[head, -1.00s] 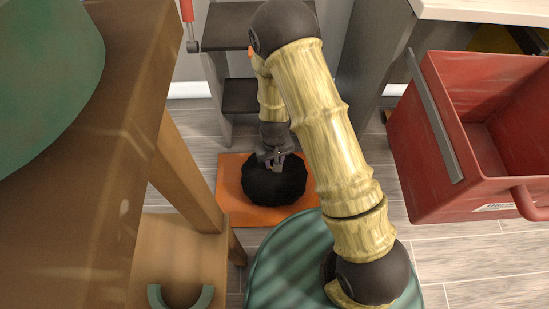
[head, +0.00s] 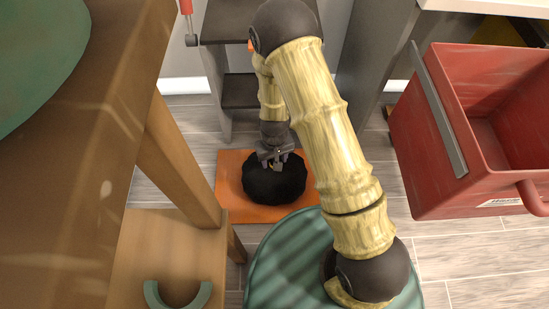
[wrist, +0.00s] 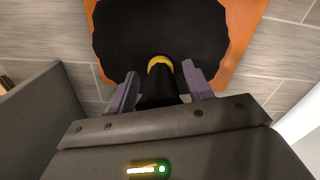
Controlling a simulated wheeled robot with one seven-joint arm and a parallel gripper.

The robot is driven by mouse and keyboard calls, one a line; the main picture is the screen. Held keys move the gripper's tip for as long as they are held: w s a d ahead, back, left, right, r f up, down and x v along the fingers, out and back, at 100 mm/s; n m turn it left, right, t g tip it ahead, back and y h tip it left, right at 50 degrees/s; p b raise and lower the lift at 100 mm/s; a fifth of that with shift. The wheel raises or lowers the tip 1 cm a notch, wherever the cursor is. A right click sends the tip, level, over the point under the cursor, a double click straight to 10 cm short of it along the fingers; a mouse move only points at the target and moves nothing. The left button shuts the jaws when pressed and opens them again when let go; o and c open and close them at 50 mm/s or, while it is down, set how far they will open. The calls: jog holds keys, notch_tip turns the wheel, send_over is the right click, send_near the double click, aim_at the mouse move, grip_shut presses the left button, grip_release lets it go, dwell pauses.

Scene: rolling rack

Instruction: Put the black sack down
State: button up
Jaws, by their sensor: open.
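The black sack (head: 273,181) rests on an orange mat (head: 237,207) on the floor. In the wrist view the sack (wrist: 150,30) fills the top middle, with a yellow band (wrist: 160,62) around its neck. The orange mat (wrist: 240,40) shows at its right. My gripper (head: 277,160) is just above the sack, pointing down. In the wrist view its two fingers (wrist: 160,84) are open, one on each side of the sack's neck, with a gap visible at each side. The lower part of the neck is hidden by the gripper body.
A red bin (head: 440,180) stands at the right. A wooden table (head: 110,110) with a lower shelf is at the left. A dark shelf unit (head: 240,90) stands behind the mat. Grey plank floor lies open between the mat and the bin.

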notch_tip(320, 180, up, 12)
jog(key=p, duration=0.8)
jog(key=shift+r, duration=0.1)
jog(key=shift+r, duration=0.1)
dwell(0.3)
jog(key=shift+w+d+r, duration=0.1)
jog(key=shift+w+r, duration=0.05)
jog(key=shift+r, duration=0.15)
jog(key=s+d+r+m+t, duration=0.1)
jog(key=s+d+r+m, duration=0.1)
jog(key=d+r, duration=0.6)
jog(key=s+d+r+m+t, duration=0.1)
jog(key=s+d+r+m, duration=0.1)
jog(key=s+d+r, duration=0.3)
jog(key=d+r, duration=0.4)
jog(key=r, duration=0.5)
jog(key=shift+t, duration=0.3)
